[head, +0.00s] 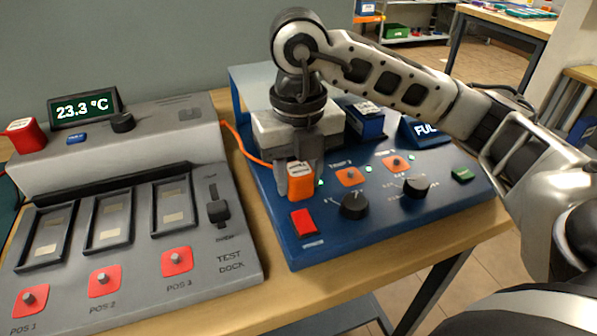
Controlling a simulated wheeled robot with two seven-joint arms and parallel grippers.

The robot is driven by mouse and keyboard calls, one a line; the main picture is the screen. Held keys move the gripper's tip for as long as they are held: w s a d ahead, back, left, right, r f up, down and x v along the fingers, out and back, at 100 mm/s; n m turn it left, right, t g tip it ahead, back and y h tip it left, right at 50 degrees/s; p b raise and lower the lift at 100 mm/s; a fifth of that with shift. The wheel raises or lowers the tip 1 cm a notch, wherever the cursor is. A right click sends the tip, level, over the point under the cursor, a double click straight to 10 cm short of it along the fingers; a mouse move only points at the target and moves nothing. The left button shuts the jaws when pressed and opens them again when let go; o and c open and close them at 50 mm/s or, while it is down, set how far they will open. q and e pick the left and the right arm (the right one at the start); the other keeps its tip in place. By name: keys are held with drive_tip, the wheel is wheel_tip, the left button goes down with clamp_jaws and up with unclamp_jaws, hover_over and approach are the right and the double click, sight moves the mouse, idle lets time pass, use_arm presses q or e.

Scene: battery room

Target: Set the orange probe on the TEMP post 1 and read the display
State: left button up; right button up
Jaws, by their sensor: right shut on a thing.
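My right gripper (299,170) reaches down over the blue panel and is shut on the orange probe (300,184). The probe is upright at the panel's left side, its cable running off left. The probe hides what is under it, so I cannot tell whether it sits on a post. Two orange pads with metal posts show to its right: a nearer one (349,176) and a farther one (397,163). The display (83,108) on the grey test dock reads 23.3 °C. My left gripper is out of view.
The grey test dock (225,235) has three slots, red POS pads and a slider. A red probe (25,135) stands at its back left. The blue panel (390,222) carries a red button (303,222), two black knobs and a second display (425,129), partly covered by my arm.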

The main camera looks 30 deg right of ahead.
sight(298, 168)
drive_tip(key=o, duration=1)
drive_tip(key=shift+f, duration=0.1)
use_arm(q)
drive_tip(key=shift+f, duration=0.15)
use_arm(e)
drive_tip(key=shift+r+p, duration=0.3)
drive_tip(key=shift+p, duration=0.05)
wheel_tip(298, 168, up, 11)
drive_tip(key=p, duration=0.3)
drive_tip(key=shift+f, duration=0.1)
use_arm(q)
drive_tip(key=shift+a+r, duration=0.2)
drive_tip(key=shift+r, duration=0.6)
use_arm(e)
drive_tip(key=shift+r, duration=0.55)
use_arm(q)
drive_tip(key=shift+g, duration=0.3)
